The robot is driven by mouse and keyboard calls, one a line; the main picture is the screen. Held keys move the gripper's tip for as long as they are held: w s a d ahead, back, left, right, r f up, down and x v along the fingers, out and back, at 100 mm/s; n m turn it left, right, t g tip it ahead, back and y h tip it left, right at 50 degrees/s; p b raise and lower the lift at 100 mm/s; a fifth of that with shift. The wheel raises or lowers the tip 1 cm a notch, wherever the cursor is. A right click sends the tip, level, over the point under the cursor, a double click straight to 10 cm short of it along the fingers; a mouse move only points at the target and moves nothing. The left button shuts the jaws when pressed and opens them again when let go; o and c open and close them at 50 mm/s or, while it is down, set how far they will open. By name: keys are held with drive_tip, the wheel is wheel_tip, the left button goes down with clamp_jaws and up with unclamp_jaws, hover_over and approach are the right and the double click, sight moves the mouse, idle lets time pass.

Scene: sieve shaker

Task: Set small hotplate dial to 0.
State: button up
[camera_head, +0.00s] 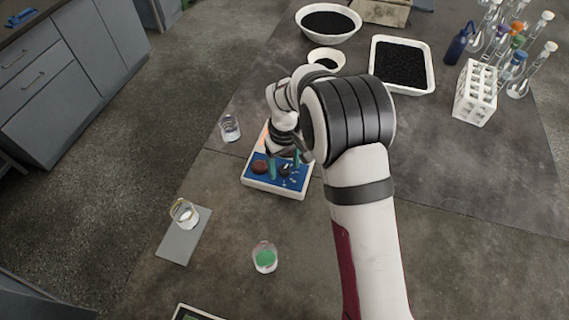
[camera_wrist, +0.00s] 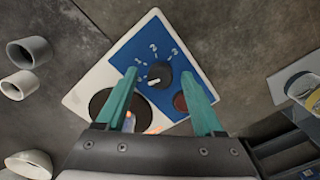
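The small hotplate (camera_head: 249,182) has a white body and a blue front panel (camera_wrist: 191,57) with white numerals 1, 2 and 3. Its black dial (camera_wrist: 160,72) bears a white pointer mark toward the lower left in the wrist view; the exact setting is unclear. A dark red round knob (camera_wrist: 180,102) sits beside it and also shows in the head view (camera_head: 259,167). My gripper (camera_wrist: 163,78) is open, its teal fingers apart with the dial between them in the picture. In the head view my gripper (camera_head: 285,167) is over the panel. Contact with the dial is not visible.
A beaker (camera_head: 229,128) stands left of the hotplate. Another beaker (camera_head: 184,213) stands on a grey plate, and one with green contents (camera_head: 265,257) is nearer. Black-filled bowls, a white tray (camera_head: 430,64), a white rack (camera_head: 475,95) and flasks stand further back.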

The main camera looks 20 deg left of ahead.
sight(285, 168)
drive_tip(key=shift+r, duration=0.1)
wheel_tip(285, 168, up, 16)
drive_tip(key=shift+f, duration=0.2)
drive_tip(key=s+d+r+m, duration=0.4)
drive_tip(key=s+d, duration=0.2)
drive_tip(key=d, duration=0.3)
drive_tip(key=s+d+f+m+y, duration=0.1)
drive_tip(key=s+d+m, duration=0.4)
drive_tip(key=s, duration=0.5)
drive_tip(key=s+d+f+m, duration=0.2)
drive_tip(key=s+d+m, duration=0.3)
drive_tip(key=s, duration=0.5)
drive_tip(key=shift+d+m+y, duration=0.4)
drive_tip(key=shift+d, duration=0.05)
